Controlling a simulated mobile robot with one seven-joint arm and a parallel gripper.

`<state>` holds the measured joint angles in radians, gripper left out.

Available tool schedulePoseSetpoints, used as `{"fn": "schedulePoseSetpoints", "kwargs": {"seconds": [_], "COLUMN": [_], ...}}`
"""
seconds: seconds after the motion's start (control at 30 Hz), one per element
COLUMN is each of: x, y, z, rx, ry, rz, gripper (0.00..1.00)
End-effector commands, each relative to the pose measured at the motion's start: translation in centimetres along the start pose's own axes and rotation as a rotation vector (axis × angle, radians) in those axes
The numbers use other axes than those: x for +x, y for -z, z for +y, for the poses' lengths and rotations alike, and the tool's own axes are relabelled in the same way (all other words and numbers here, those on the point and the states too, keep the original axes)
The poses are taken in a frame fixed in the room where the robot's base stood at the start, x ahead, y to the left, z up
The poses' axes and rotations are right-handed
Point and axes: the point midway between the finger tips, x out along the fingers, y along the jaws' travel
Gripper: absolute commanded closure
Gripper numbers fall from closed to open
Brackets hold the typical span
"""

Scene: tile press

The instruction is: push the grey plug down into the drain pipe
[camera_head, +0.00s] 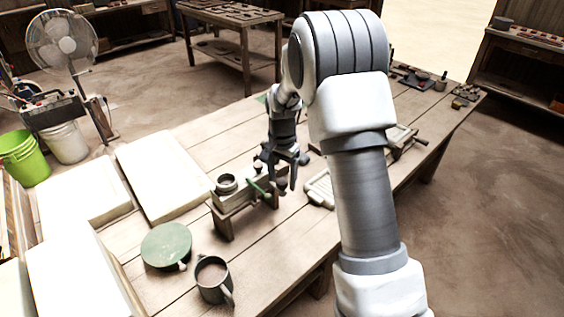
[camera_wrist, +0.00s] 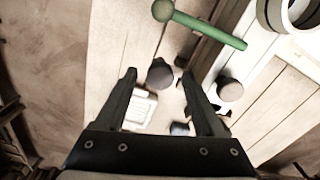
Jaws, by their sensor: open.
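My gripper (camera_head: 283,181) is open above the workbench, just right of the small wooden stand (camera_head: 236,202); its two fingers also show in the wrist view (camera_wrist: 158,74). Two rounded grey-brown knobs show in the wrist view: one (camera_wrist: 160,74) appears between the fingertips, the other (camera_wrist: 229,89) right of the right finger. I cannot tell which, if either, is the grey plug, or whether a finger touches one. A dark-rimmed round pipe mouth (camera_head: 227,182) sits on the stand's left part. It shows at the wrist view's top right (camera_wrist: 268,14). A green handle (camera_wrist: 208,30) lies between.
A pale tray (camera_head: 320,190) lies right of the gripper. A mug (camera_head: 213,281) and a round green disc (camera_head: 166,245) stand on the near bench. Large pale slabs (camera_head: 162,174) lie at left. Bare planks (camera_head: 215,137) are clear behind the stand.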

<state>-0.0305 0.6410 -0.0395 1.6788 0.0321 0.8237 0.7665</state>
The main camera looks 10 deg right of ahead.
Motion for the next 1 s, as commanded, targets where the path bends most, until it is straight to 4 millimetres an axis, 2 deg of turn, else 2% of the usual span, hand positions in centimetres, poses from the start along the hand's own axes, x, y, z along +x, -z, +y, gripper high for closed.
{"fn": "schedulePoseSetpoints", "kwargs": {"seconds": [0.17, 0.6, 0.8, 1.0], "x": [-3.0, -13.5, -16.2, -17.0], "y": [0.1, 0.1, 0.0, 0.0], "z": [-0.1, -0.1, 0.0, 0.0], "rx": [0.000, 0.000, 0.000, 0.000], "ry": [0.005, 0.004, 0.002, 0.000], "rz": [0.005, 0.003, 0.002, 0.001], "gripper": [0.29, 0.29, 0.29, 0.29]}}
